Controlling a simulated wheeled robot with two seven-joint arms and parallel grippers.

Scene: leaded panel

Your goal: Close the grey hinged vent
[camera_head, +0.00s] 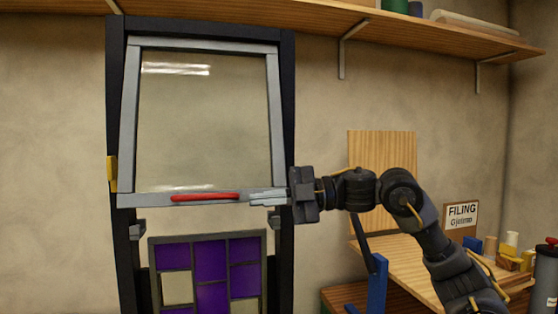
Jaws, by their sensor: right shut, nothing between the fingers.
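The grey hinged vent (130,112) is a grey-framed clear pane in the upper part of a tall black frame (287,120). Its lower edge looks wider than its top and seems swung out toward me, so it looks open. A red bar handle (205,197) runs along its bottom rail. My right gripper (262,196) is shut and empty, its fingers level with the bottom rail at its right end, just right of the red handle. I cannot tell whether the fingers touch the rail. My left gripper is not in view.
Below the vent is a leaded panel (211,267) of purple and pale panes. A yellow piece (112,172) sits on the frame's left side. A wooden shelf (290,17) runs above.

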